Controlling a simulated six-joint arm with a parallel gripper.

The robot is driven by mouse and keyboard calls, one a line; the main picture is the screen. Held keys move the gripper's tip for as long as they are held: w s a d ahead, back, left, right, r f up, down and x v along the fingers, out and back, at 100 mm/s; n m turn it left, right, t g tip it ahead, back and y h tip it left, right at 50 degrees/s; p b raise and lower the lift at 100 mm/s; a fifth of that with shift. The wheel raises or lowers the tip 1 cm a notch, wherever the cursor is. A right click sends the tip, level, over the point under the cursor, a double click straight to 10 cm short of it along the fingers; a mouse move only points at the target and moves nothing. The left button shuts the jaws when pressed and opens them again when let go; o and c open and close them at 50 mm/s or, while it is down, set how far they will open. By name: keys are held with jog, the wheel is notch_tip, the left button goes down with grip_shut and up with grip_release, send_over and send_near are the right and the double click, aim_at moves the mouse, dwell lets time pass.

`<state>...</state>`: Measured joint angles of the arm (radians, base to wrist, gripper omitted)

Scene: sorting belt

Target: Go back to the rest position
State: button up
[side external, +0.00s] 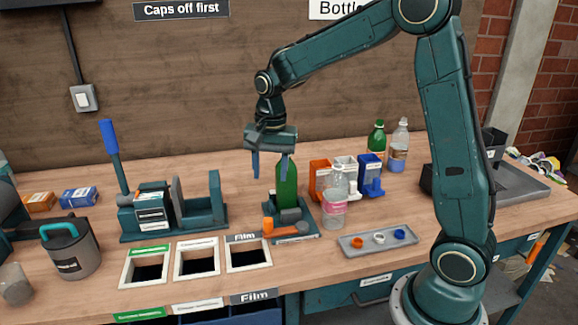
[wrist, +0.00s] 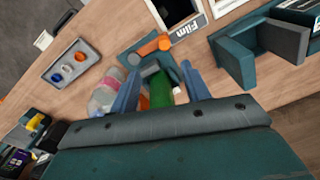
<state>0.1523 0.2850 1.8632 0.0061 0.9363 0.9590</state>
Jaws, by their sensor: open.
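My gripper (side external: 270,172) is open and points down above the bench, its fingers level with the upper part of a green bottle (side external: 287,188). The bottle stands upright on a teal stand (side external: 310,237). In the side view the right finger overlaps the bottle's top. In the wrist view the green bottle (wrist: 160,92) shows between the spread fingers (wrist: 160,68), with gaps beside it. I cannot tell whether the bottle is truly between them in depth. Nothing is held.
A clear bottle (side external: 334,209) with a pink label stands right of the stand. A grey tray (side external: 352,249) holds caps. Orange, white and blue holders (side external: 371,180) stand behind. Bin openings (side external: 199,270) lie at the front, with a teal fixture (side external: 215,200) to the left.

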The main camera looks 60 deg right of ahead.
jog(key=s+a+r+n+t, duration=0.35)
jog(key=s+r+n, duration=0.25)
jog(key=s+r, duration=0.45)
jog(key=s+a+f+n+t, duration=0.1)
jog(key=s+a+n, duration=0.2)
jog(key=s, duration=1)
jog(key=shift+s+f+n, duration=0.15)
jog(key=shift+f+n, duration=0.25)
jog(key=shift+n, duration=1.5)
jog(key=shift+t, duration=0.25)
